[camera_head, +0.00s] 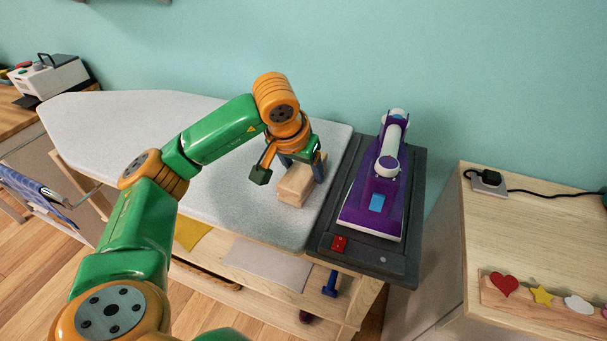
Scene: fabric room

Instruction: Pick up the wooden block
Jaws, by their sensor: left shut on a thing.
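The wooden block (293,191) is a pale, light-brown block at the right end of the grey ironing board (240,215). My left gripper (303,172) reaches down over it from above and is shut on it, with a dark finger at the block's right side. The gripper's own parts hide some of the block's top and back. I cannot tell whether the block touches the board or is slightly raised. My right gripper does not show.
A purple and white iron (377,190) stands on a dark tray (400,252) just right of the block. A wooden cabinet (530,230) with a socket (489,182) is at the right. A white machine (52,77) is at the far left. The board's left part is clear.

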